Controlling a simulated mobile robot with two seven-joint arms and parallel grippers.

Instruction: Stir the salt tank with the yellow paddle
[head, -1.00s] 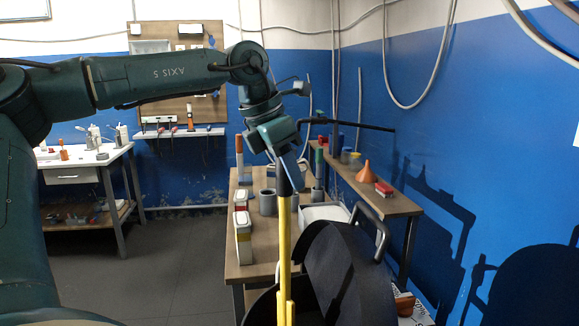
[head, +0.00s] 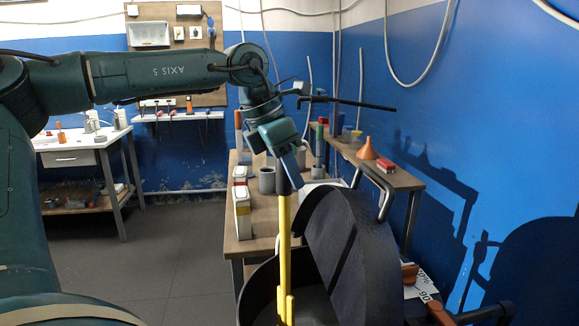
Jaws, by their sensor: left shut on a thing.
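The yellow paddle (head: 284,240) stands nearly upright in the middle of the head view. My left gripper (head: 288,176) is shut on the dark upper end of its shaft. The salt tank appears to be the large dark round vessel (head: 262,288) at the bottom centre, with a raised curved dark lid (head: 352,240) at its right. The paddle's lower end is in front of or inside the tank's opening. Its bottom is cut off by the picture edge, so I cannot tell how deep it goes. My right gripper is not in view.
A wooden bench (head: 258,222) behind the tank holds white containers (head: 242,212) and a grey cup (head: 266,180). A shelf (head: 400,178) on the right carries an orange funnel (head: 367,149) and a red block (head: 386,165). A white-topped table (head: 70,146) stands far left. Grey floor between is clear.

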